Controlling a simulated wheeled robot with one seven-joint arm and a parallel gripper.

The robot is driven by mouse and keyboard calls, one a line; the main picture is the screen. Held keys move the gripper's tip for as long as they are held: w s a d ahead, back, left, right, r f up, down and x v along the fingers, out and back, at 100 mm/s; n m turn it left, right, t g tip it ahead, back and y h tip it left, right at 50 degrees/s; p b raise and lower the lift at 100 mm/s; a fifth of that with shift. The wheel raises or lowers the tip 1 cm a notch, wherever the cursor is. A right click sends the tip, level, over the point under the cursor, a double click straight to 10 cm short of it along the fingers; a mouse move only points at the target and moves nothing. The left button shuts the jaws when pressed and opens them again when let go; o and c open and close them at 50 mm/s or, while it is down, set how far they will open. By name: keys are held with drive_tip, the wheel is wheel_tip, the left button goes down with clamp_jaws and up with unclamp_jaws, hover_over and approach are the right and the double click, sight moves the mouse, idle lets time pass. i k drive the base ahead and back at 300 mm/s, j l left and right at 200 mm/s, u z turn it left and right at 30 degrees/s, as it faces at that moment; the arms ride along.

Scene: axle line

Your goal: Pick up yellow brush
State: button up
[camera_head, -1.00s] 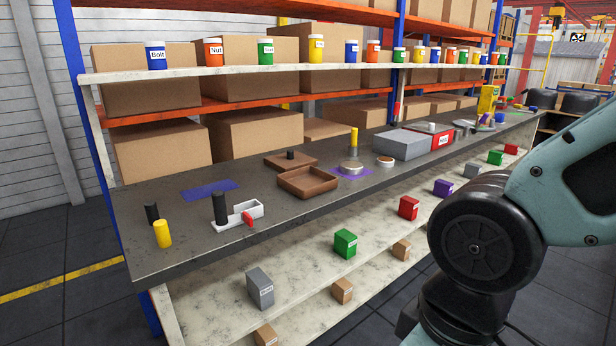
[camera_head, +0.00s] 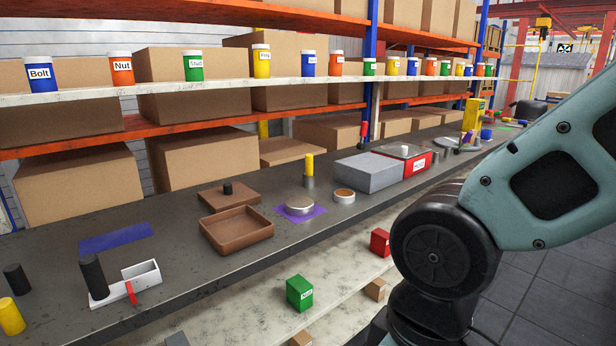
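I cannot pick out a yellow brush for certain. A slim upright yellow piece (camera_head: 309,164) stands on a small grey base near the middle of the workbench (camera_head: 200,285). A short yellow cylinder (camera_head: 11,317) stands at the bench's near left end, cut by the picture's edge. A tall yellow box-like object (camera_head: 472,113) stands at the far end, with small coloured items around it too small to tell. My arm fills the right side of the picture. My gripper is out of view.
A brown tray (camera_head: 236,247), a purple mat (camera_head: 320,211) under a round tin, a grey box (camera_head: 368,175) and a red labelled box (camera_head: 415,167) sit on the bench. A shelf (camera_head: 230,84) with several labelled jars runs behind. Clear floor (camera_head: 535,255) lies at right.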

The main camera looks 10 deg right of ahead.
sight(309, 159)
drive_tip(key=u, duration=0.35)
drive_tip(key=i+l+u, duration=0.3)
drive_tip(key=u, duration=0.15)
drive_tip(key=i+l+u, duration=0.25)
drive_tip(key=l+u, duration=0.15)
